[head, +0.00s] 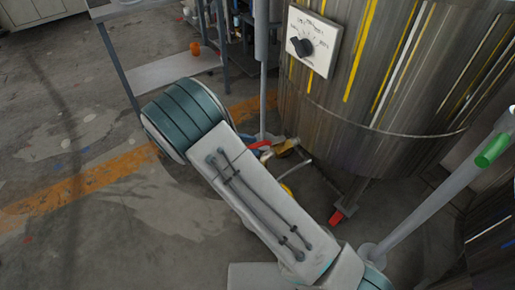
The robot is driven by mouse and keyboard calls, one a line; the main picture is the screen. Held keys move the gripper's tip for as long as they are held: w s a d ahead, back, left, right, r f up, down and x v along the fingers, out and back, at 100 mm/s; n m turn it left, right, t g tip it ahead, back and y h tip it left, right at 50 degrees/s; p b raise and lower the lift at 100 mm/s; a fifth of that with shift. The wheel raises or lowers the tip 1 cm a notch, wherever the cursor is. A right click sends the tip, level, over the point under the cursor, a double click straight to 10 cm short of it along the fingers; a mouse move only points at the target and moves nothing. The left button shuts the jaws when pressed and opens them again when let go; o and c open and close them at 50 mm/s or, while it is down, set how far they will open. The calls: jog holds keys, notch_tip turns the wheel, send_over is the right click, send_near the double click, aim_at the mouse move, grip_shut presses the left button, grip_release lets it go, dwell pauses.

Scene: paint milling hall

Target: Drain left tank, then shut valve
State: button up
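A striped steel tank (405,75) with paint streaks fills the upper right of the head view. It is the left one of two tanks here. A white plate with a black dial knob (302,47) is on its side. Low at its left foot is a drain valve with a red handle (262,145) and a brass-coloured body (286,147). My arm covers part of this area, so the handle's full position cannot be told. A yellow rounded thing (287,190) shows partly below the valve. My gripper is not visible; my arm hides the space near the valve.
A second tank (490,235) is cut off at the lower right. A grey post with a green grip (492,150) slants nearby. A tank foot with a red end (337,217) stands on the floor. A shelf rack (160,72) is at the back left. The left floor is clear.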

aim_at(264, 142)
jog(key=a+f+n+t+h+b, duration=0.2)
jog(key=a+f+n+t, duration=0.4)
jog(key=a, duration=0.3)
jog(key=shift+m, duration=0.3)
jog(key=b+x, duration=0.2)
jog(key=x, duration=1.1)
jog(key=shift+d+f+b, duration=0.15)
jog(key=shift+f+b, duration=0.05)
jog(key=shift+b, duration=0.1)
grip_shut()
